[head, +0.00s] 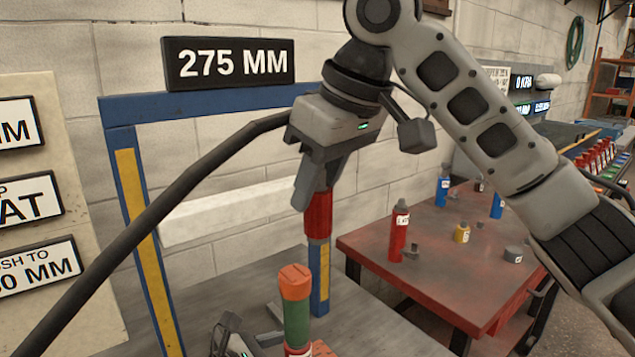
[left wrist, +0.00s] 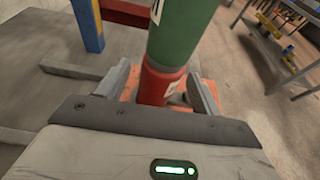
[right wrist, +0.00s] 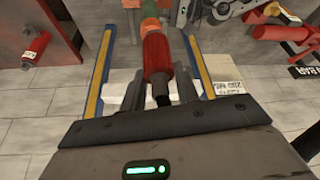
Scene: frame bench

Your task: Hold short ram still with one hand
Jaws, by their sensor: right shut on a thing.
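A thick green cylinder (head: 297,325) with an orange top and a red lower part stands upright at the bottom of the head view; it looks like the short ram, though I cannot read its label. In the left wrist view the ram (left wrist: 180,40) rises from an orange base. My left gripper (head: 235,345) is low beside it; in its wrist view the fingers (left wrist: 160,95) stand either side of the red lower part, with gaps showing. My right gripper (head: 313,195) points down, shut on a red cylinder (head: 318,217), which also shows in the right wrist view (right wrist: 157,55).
A blue frame (head: 118,140) with yellow-striped posts and a "275 MM" sign (head: 230,63) stands behind the ram. A red table (head: 440,270) with bottles and small parts is at right. A sign board (head: 70,190) is at left.

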